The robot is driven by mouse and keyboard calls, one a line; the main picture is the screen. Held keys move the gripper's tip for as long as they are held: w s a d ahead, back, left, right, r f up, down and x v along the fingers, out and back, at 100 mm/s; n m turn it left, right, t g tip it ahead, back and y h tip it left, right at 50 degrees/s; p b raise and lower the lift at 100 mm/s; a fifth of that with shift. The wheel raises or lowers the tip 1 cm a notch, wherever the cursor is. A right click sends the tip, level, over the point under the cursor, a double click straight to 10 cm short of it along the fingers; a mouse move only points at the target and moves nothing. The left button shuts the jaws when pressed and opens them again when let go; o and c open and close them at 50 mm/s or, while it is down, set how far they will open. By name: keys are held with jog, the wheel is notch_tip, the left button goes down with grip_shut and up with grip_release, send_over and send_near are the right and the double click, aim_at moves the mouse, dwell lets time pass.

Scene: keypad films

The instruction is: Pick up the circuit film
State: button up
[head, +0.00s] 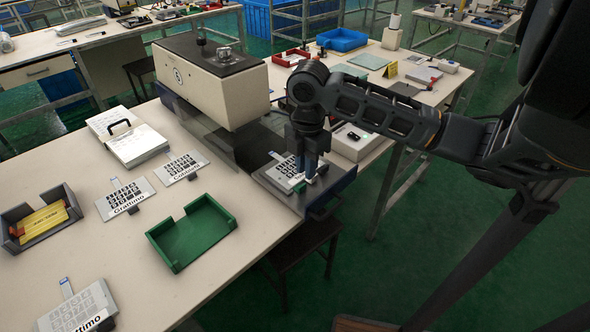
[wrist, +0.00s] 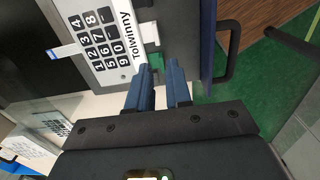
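A pale keypad film with black key squares lies on the machine's plate (head: 275,190), its middle showing in the head view (head: 283,170). In the wrist view the film (wrist: 92,45) shows number keys and the name "Tolwinny", with a blue-tipped tail on its left. My gripper (head: 307,178) points down at the film's right edge, covering part of it. In the wrist view my gripper's two blue fingers (wrist: 158,66) stand apart with a gap between them. They are beside the film's name edge, and nothing shows held. Contact with the plate cannot be told.
Films named Grattimo (head: 124,198) and Cobblo (head: 181,166) lie on the bench, with another (head: 78,310) nearer. A green tray (head: 190,236), a grey tray with a yellow piece (head: 42,222) and an open binder (head: 128,138) are there. The machine's cream head (head: 212,85) overhangs left of my gripper.

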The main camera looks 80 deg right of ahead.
jog(key=shift+f+p, duration=0.35)
jog(key=shift+f, duration=1.85)
jog(key=shift+a, duration=0.1)
grip_shut()
